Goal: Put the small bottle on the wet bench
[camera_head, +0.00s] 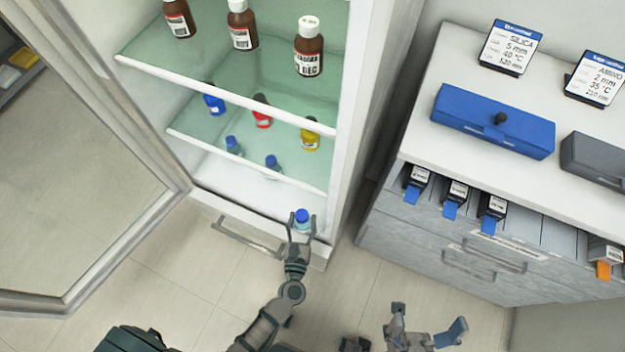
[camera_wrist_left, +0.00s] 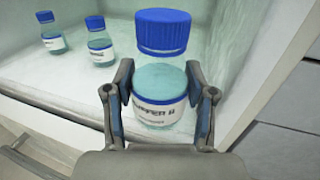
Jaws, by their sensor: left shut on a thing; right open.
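A small clear bottle with a blue cap (camera_head: 302,216) is at the front right of the open cabinet's lowest level. My left gripper (camera_head: 301,228) is shut on it. In the left wrist view the small bottle (camera_wrist_left: 161,80) stands upright between the two fingers of the left gripper (camera_wrist_left: 158,105), with a white label partly reading "BUFFER". Whether its base touches the shelf is hidden. My right gripper (camera_head: 428,330) is open and empty, low in the head view, in front of the drawer unit. I cannot tell any surface as the wet bench.
Two similar blue-capped bottles (camera_head: 273,165) stand further back in the cabinet. Brown bottles (camera_head: 309,50) and coloured ones (camera_head: 262,112) fill higher shelves. The open door (camera_head: 150,235) is at left. A drawer unit (camera_head: 480,235) with a blue box (camera_head: 494,120) stands right.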

